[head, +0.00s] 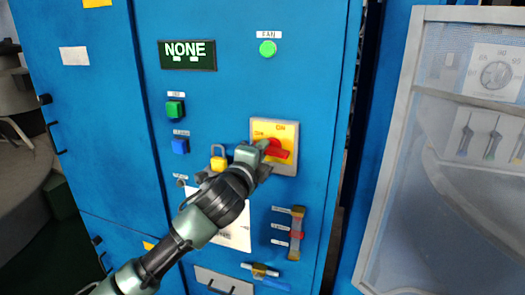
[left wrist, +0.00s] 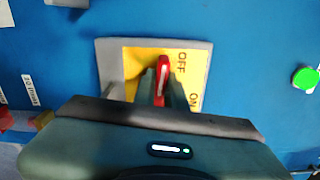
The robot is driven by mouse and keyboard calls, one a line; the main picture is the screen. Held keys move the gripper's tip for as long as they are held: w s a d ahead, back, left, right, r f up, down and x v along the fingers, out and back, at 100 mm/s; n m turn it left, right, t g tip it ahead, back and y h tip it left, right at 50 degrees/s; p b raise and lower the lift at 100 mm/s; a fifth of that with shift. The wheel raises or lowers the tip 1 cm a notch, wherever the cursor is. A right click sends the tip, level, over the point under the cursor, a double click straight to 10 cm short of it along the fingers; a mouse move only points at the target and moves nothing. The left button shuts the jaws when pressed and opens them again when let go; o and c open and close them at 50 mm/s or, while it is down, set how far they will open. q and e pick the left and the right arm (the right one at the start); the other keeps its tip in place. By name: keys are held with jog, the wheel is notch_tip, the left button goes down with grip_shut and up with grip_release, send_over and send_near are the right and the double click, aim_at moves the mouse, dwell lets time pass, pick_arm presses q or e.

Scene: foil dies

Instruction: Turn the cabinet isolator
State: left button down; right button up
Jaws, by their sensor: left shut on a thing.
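The cabinet isolator is a red handle (head: 277,151) on a yellow plate (head: 288,133) in a grey frame, on the blue cabinet front. "ON" is printed at the plate's top in the head view. In the left wrist view, the red handle (left wrist: 162,82) stands between my fingers, with "OFF" and "ON" to its right on the yellow plate (left wrist: 189,74). My left gripper (head: 264,149) is shut on the handle, which lies roughly left to right in the head view. My gripper hides part of the handle and plate. My right gripper is not in view.
A yellow padlock (head: 218,163) hangs left of the isolator. Green (head: 175,109) and blue (head: 180,146) buttons, a "NONE" display (head: 187,55) and a green fan lamp (head: 267,48) are nearby. A clear-fronted panel (head: 440,150) stands at right.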

pick_arm(q)
jog(key=shift+f+n, duration=0.1)
jog(key=shift+n, duration=0.5)
jog(key=c, duration=1.5)
grip_release()
jog(key=shift+o, duration=0.2)
jog(key=b+v, duration=0.3)
jog(key=v, duration=0.4)
jog(key=shift+s+a, duration=0.15)
jog(key=shift+s, duration=0.15)
